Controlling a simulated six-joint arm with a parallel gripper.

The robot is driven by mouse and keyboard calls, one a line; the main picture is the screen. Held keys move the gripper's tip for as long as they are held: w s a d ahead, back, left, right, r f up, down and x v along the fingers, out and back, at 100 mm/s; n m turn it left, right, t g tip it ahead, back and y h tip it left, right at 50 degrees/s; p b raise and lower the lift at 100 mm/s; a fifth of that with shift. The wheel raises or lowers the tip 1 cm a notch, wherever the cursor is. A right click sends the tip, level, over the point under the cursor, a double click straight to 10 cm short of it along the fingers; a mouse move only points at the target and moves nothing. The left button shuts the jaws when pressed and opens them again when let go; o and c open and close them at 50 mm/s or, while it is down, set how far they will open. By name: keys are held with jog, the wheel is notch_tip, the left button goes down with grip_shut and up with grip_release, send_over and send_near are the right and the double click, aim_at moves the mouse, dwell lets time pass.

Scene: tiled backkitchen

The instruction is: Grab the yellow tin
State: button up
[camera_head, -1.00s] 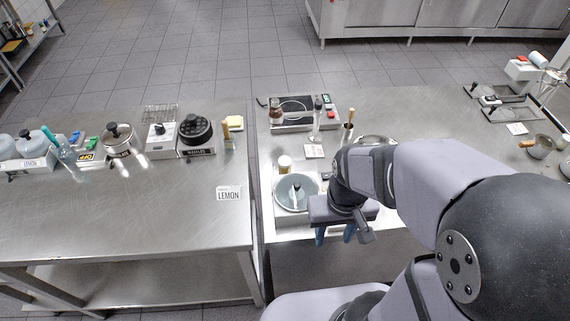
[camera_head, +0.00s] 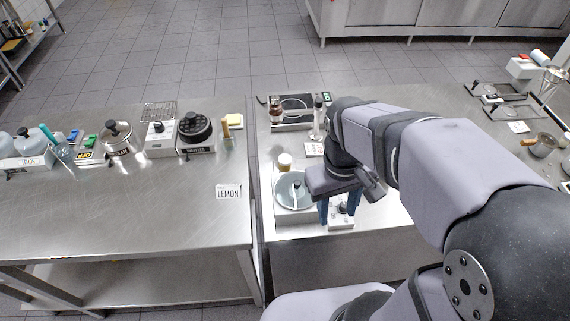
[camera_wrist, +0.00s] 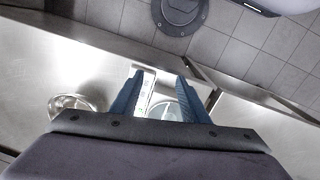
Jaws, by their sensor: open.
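No thing is plainly a yellow tin. A small pale jar with a yellowish top (camera_head: 285,162) stands on the right-hand counter behind a round grey pan. A pale yellow block (camera_head: 235,121) lies at the back of the left-hand counter; I cannot tell whether either is the tin. My gripper (camera_head: 339,218) is open over the front of the right-hand counter, in front and to the right of the jar. In the wrist view its two blue fingers (camera_wrist: 160,80) are apart, with no object visibly held. The jar does not show clearly there.
The round grey pan (camera_head: 294,191) lies just left of my gripper. A white device with a dark knob (camera_head: 341,213) shows by the fingers. A hotplate (camera_head: 291,112) stands at the back.

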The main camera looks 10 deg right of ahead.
jog(key=w+n+h+b, duration=0.3)
jog(key=w+n, duration=0.3)
jog(key=w, duration=0.4)
jog(key=n+t+h+b, duration=0.2)
jog(key=n+h+b, duration=0.4)
jog(key=n, duration=0.2)
send_over(281, 159)
jog(key=s+d, duration=0.2)
jog(key=d, duration=0.1)
jog(key=w+a+n+t+h+b, duration=0.1)
jog(key=a+n+h+b, duration=0.2)
jog(key=a, duration=0.5)
jog(key=shift+h, duration=0.3)
notch_tip(281, 159, down, 11)
jog(key=shift+w+a+r, duration=0.1)
jog(key=shift+w+r, duration=0.05)
jog(key=shift+p+x, duration=0.55)
jog(key=shift+x, duration=0.55)
